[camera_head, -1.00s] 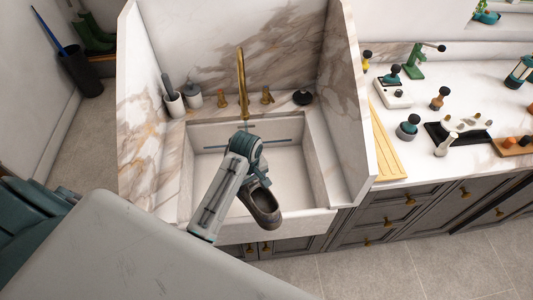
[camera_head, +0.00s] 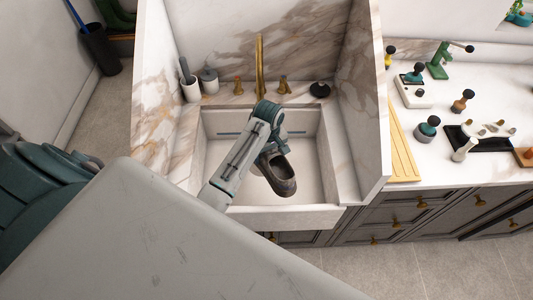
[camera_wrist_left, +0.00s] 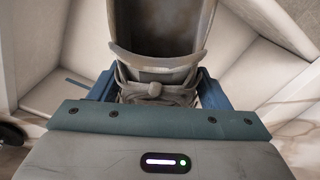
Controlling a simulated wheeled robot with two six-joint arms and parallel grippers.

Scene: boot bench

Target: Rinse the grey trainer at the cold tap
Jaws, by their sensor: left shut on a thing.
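The grey trainer (camera_head: 281,180) hangs over the sink basin, dark and brownish, its toe end towards the front rim. In the left wrist view the trainer (camera_wrist_left: 160,45) shows brown smudges, and its laces are between the blue fingers. My left gripper (camera_head: 268,155) is shut on it. The gold tap spout (camera_head: 260,65) rises behind the basin, behind my gripper. A gold tap handle (camera_head: 238,87) is on its left and another gold handle (camera_head: 284,86) on its right. I cannot tell which is cold. No water shows. My right gripper is out of view.
The white sink (camera_head: 300,217) has marble walls on its sides. A grey pot with a brush (camera_head: 190,88), a grey dispenser (camera_head: 209,80) and a black round item (camera_head: 320,89) stand on the back ledge. A yellow ribbed board (camera_head: 403,150) and several tools lie on the right counter.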

